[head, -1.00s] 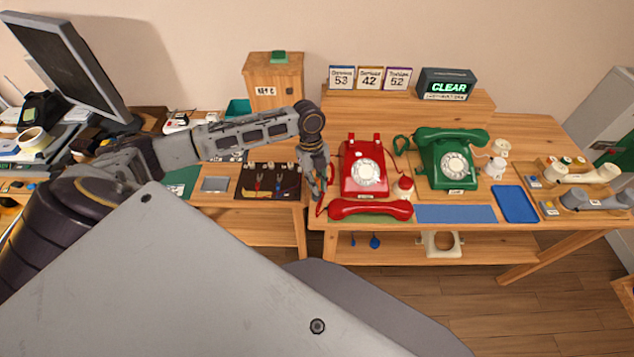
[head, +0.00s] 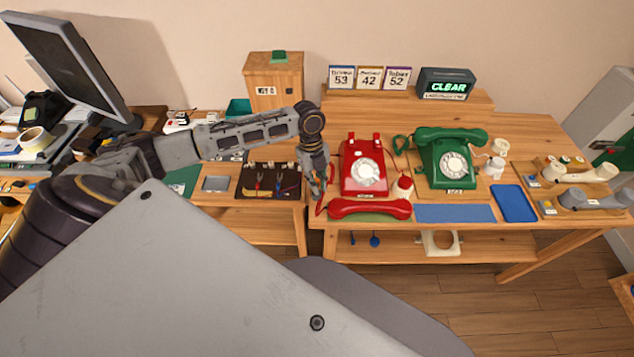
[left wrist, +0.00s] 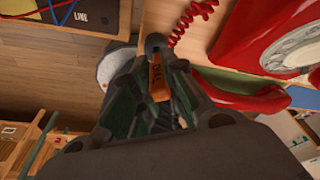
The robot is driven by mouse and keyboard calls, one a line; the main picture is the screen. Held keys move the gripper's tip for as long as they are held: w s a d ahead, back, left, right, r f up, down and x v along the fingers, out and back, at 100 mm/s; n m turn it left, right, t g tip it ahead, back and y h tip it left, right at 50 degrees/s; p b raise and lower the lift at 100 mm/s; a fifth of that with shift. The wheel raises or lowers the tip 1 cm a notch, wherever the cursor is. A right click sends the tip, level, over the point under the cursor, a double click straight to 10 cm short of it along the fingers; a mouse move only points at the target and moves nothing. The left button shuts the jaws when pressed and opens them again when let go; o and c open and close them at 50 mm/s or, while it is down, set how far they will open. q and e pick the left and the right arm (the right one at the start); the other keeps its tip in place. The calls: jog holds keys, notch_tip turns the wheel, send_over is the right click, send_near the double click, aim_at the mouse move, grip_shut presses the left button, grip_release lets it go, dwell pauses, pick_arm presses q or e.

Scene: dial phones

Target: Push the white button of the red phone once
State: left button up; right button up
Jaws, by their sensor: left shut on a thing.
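The red phone (head: 350,180) stands on the table with its pale dial facing up; it also shows at the upper right of the left wrist view (left wrist: 250,40). Its red handset (head: 370,209) lies off the cradle in front of it. A small red piece with a pale top (head: 404,187), perhaps the white button, is at the phone's right front corner. My left gripper (head: 319,192) points down left of the phone, apart from its body. My right gripper is out of view.
A green phone (head: 450,160) stands right of the red one. A blue mat (head: 455,213) and blue tray (head: 515,203) lie along the front. A red coiled cord (left wrist: 190,22) runs near my left fingers. A dark tool board (head: 268,181) lies to the left.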

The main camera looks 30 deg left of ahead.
pick_arm(q)
jog(key=shift+f, duration=0.15)
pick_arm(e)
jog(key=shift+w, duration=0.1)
pick_arm(q)
jog(key=shift+f, duration=0.3)
jog(key=shift+f+b, duration=0.3)
jog(key=shift+f, duration=0.15)
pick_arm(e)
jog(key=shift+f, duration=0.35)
pick_arm(q)
jog(key=shift+f, duration=0.25)
